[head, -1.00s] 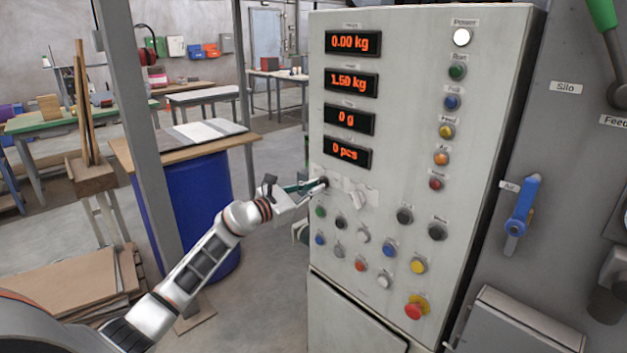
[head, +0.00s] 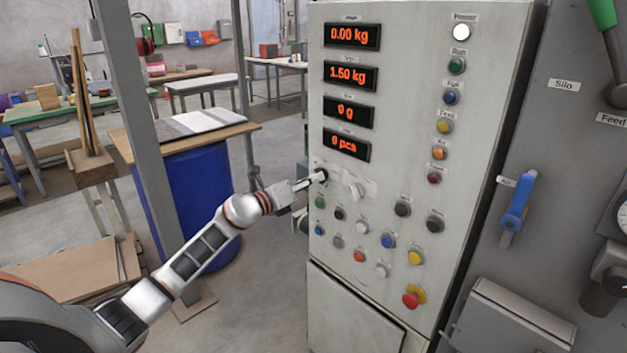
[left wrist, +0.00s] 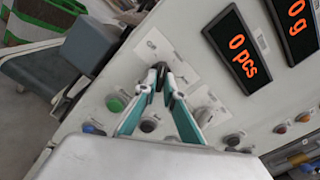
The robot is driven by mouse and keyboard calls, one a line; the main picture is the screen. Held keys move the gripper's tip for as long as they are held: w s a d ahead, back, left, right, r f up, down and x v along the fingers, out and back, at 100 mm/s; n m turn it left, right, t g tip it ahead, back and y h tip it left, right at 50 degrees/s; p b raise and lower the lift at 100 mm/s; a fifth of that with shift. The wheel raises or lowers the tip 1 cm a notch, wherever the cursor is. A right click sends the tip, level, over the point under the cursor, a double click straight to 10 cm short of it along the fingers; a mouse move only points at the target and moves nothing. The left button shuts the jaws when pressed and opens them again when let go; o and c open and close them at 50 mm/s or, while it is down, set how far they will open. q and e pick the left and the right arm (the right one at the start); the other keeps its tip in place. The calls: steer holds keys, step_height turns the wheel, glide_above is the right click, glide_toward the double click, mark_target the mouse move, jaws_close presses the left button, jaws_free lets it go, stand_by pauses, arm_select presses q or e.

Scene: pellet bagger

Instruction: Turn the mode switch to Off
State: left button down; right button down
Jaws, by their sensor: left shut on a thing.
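The control panel (head: 420,120) stands upright in the head view. My left gripper (head: 319,177) reaches its left edge, below the "0 pcs" display, and is shut on a small dark rotary switch (head: 323,174), which appears to be the mode switch. Its label is too small to read, and the fingers hide much of the knob, so its setting cannot be told. In the left wrist view, the teal fingers of my left gripper (left wrist: 163,76) converge at a pale label plate (left wrist: 152,46) on the panel. My right gripper is not in view.
A pale selector knob (head: 354,189) sits just right of the held switch. Several coloured buttons lie below, with a red emergency stop (head: 411,299) lower down. A blue barrel (head: 200,190) with a board on top stands left of the panel, behind my arm.

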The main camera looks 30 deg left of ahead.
arm_select(q)
steer(key=n, duration=0.5)
steer(key=shift+n, duration=0.3)
stand_by(0.4)
steer(key=c, duration=2.1)
jaws_free()
steer(key=shift+c, duration=0.2)
steer(key=shift+s, duration=0.15)
steer(key=v, duration=1.1)
steer(key=shift+s+a, duration=0.2)
steer(key=shift+s, duration=0.15)
steer(key=shift+d, duration=0.1)
